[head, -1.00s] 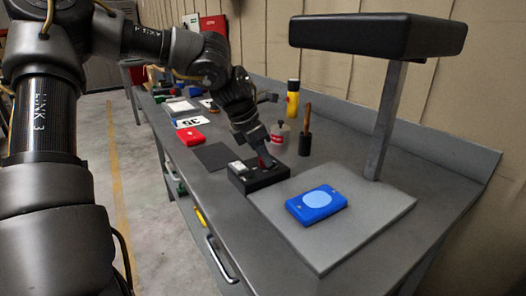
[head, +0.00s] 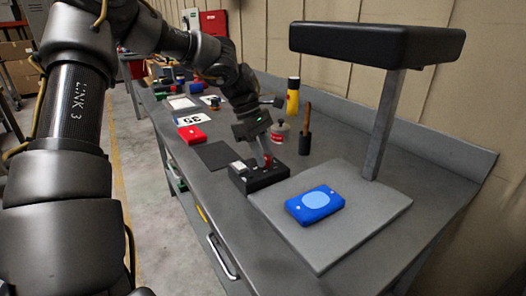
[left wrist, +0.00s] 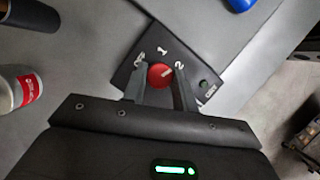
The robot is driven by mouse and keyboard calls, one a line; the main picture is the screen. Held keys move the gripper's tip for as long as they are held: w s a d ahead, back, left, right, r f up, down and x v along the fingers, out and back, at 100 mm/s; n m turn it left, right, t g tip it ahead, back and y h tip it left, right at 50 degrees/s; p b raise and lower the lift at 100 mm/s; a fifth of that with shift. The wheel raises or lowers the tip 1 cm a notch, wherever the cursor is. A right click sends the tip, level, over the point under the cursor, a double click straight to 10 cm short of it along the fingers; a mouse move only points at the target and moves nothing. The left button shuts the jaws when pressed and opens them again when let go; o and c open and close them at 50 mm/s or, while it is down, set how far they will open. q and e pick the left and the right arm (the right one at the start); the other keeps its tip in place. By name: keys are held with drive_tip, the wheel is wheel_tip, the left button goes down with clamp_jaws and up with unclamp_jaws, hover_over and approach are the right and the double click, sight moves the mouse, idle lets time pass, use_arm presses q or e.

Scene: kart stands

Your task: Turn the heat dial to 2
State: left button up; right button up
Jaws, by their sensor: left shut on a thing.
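The heat dial is a small red knob (left wrist: 160,75) on a black control box (head: 262,179) on the grey bench. Its face shows OFF, 1 and 2 in white in the left wrist view. A pale mark on the knob points roughly up and right, towards the 2; its exact setting is hard to read. My left gripper (head: 265,159) reaches down to the box from above. In the left wrist view its fingers (left wrist: 161,84) stand on either side of the knob, shut on it. My right gripper is not in view.
Right of the box, a blue block (head: 315,204) lies on a grey plate (head: 350,236) beneath a black overhanging head (head: 375,40) on a post. A red-labelled bottle (head: 279,132), a wooden-handled tool (head: 305,130) and a yellow bottle (head: 292,97) stand behind. A dark mat (head: 218,155) lies left.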

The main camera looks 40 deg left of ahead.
use_arm(q)
drive_tip(key=shift+m+g, duration=0.4)
drive_tip(key=shift+m, duration=0.7)
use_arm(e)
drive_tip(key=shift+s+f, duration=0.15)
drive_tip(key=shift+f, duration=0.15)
use_arm(q)
drive_tip(key=o, duration=1)
drive_tip(key=shift+c, duration=0.2)
